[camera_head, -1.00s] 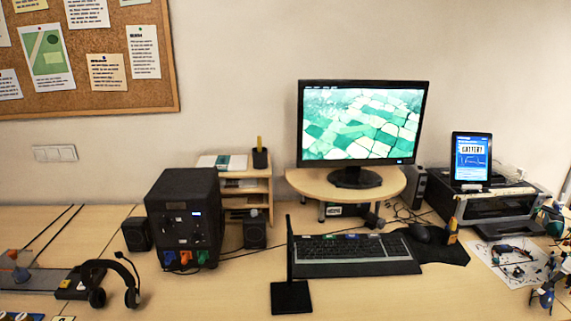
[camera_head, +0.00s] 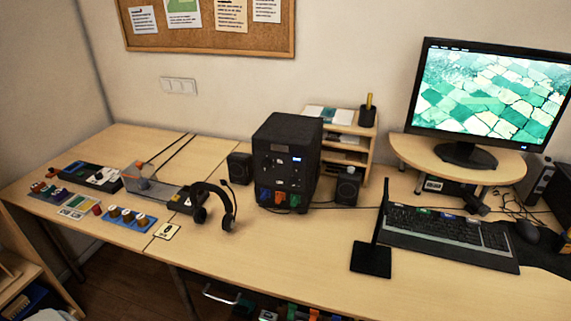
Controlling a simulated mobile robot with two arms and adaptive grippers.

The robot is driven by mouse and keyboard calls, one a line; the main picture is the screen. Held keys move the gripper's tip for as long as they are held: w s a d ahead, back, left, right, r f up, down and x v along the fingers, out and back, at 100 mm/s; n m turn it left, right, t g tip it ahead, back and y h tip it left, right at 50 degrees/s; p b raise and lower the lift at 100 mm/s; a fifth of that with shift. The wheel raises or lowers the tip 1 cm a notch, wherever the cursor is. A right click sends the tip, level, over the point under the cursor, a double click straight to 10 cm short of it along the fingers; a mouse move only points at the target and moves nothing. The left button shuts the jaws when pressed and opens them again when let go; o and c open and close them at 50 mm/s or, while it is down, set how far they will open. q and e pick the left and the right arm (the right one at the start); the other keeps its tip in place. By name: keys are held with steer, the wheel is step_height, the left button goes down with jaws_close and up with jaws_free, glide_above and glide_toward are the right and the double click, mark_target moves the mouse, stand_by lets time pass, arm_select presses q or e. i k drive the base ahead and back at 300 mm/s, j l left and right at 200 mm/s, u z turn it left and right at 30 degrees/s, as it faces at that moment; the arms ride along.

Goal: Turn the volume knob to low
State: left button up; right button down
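No part is clearly readable as the volume knob. A blue strip with several round brown knobs (camera_head: 127,217) lies near the table's front edge at the left. A black box (camera_head: 287,150) stands upright at the table's middle. Neither of my grippers is in view.
A black headset (camera_head: 213,205) stands left of the black box. A keyboard (camera_head: 445,232), a black stand (camera_head: 371,258) and a monitor (camera_head: 492,99) are at the right. A small card (camera_head: 167,231) lies near the front edge. The table front between headset and stand is clear.

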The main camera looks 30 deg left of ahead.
mark_target(265, 164)
steer(key=j+u, duration=0.1)
steer(key=j, duration=0.75)
steer(key=i+j+u, duration=0.15)
steer(key=j, duration=0.65)
